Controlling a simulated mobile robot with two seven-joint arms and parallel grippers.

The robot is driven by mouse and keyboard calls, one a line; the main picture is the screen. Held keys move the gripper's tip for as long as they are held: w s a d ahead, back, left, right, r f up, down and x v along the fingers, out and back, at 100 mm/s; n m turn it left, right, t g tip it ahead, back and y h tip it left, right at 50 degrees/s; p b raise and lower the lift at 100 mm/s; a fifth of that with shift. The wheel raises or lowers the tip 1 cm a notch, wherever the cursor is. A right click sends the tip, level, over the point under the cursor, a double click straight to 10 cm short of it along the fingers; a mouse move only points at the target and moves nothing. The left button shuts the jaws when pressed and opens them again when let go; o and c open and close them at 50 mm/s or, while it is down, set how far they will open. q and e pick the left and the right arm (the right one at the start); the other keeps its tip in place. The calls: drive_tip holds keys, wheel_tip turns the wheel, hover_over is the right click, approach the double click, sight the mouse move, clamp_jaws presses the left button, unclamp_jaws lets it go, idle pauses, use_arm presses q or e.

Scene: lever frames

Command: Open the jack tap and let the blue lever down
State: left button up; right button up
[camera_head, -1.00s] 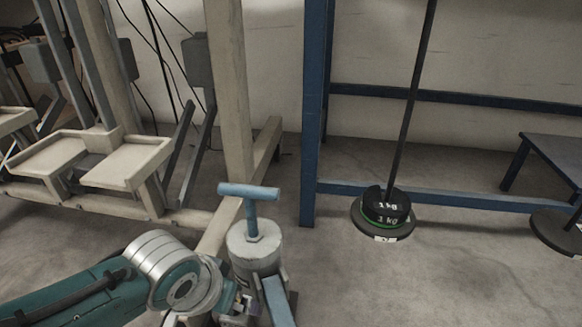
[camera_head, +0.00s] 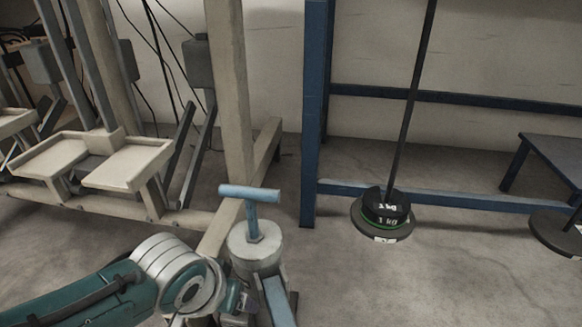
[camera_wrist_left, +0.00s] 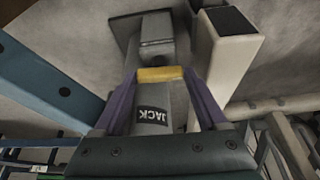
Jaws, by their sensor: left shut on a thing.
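The jack (camera_head: 254,243) is a pale grey cylinder on the floor, with a light-blue T-shaped handle (camera_head: 249,193) standing upright from its top. A light-blue bar (camera_head: 279,303) slopes down at its right side, and a blue bar (camera_wrist_left: 48,82) shows at the left in the left wrist view. Which one is the task's lever is unclear. My left gripper (camera_wrist_left: 162,80) has its purple fingers shut on a yellow-ended piece (camera_wrist_left: 160,74), apparently the jack tap. A grey block labelled JACK (camera_wrist_left: 152,117) is between the fingers. In the head view my wrist hides the tap. My right gripper is not in view.
A cream post (camera_head: 230,100) and frame stand behind the jack. A blue frame post (camera_head: 314,120) stands to its right. Floor is clear in the right foreground.

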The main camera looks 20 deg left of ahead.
use_arm(q)
drive_tip(key=shift+d+n, duration=0.1)
drive_tip(key=shift+n, duration=0.3)
drive_tip(key=o, duration=1.3)
drive_tip(key=p+v, duration=1)
drive_tip(key=shift+w, duration=0.1)
